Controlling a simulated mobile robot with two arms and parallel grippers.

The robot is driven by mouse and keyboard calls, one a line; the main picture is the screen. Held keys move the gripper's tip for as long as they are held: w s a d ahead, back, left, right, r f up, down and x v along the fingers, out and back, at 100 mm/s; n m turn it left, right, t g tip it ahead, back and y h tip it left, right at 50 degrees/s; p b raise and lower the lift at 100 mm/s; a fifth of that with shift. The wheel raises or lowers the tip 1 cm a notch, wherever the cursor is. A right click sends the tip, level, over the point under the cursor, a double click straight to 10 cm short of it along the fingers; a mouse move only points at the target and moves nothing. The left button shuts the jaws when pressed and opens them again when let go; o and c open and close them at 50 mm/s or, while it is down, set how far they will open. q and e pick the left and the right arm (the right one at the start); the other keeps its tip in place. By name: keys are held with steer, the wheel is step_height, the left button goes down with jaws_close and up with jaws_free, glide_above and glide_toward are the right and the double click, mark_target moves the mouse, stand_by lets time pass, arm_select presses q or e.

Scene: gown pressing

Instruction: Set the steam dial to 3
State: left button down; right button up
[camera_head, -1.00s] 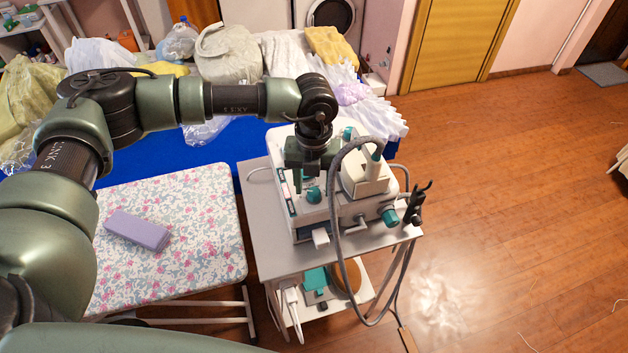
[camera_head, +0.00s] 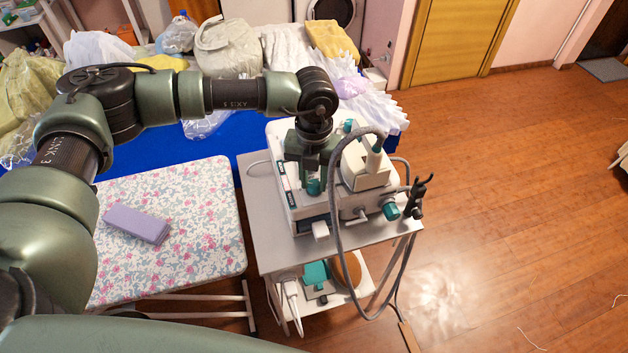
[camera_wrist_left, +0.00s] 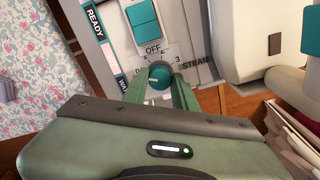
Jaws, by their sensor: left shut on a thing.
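The steam dial (camera_wrist_left: 160,76) is a round teal knob on the light front panel of the steam station (camera_head: 285,203). In the left wrist view, a 0 shows to its left, a 3 to its upper right, and STEAM further right. A small pale mark shows on the left part of the knob, so it does not appear to point at the 3. My left gripper (camera_wrist_left: 160,92) is shut on the dial, one green finger on each side. In the head view, the left gripper (camera_head: 312,172) reaches down over the panel. My right gripper is not in view.
A grey hose (camera_head: 338,230) loops in front of the station. An iron-like white unit (camera_head: 366,165) and a teal knob (camera_head: 390,209) sit to the right. The station stands on a grey cart (camera_head: 270,255). A floral ironing board (camera_head: 200,260) with a purple block (camera_head: 137,224) is left.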

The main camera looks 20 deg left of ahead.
arm_select(q)
steer(key=m+b, duration=1.2)
steer(key=b, duration=0.2)
steer(key=shift+f, duration=0.2)
steer(key=m+b, duration=0.2)
steer(key=m, duration=0.1)
steer(key=m+b, duration=0.2)
steer(key=m, duration=0.1)
steer(key=shift+r+m+b, duration=0.1)
steer(key=shift+m+b, duration=0.2)
steer(key=shift+b, duration=0.05)
steer(key=m+b, duration=0.1)
steer(key=m, duration=0.2)
steer(key=shift+m, duration=0.3)
steer(key=shift+r+m+b, duration=0.1)
steer(key=shift+m+b, duration=0.65)
steer(key=shift+m, duration=1.15)
steer(key=c, duration=1.1)
jaws_free()
steer(key=shift+r, duration=0.1)
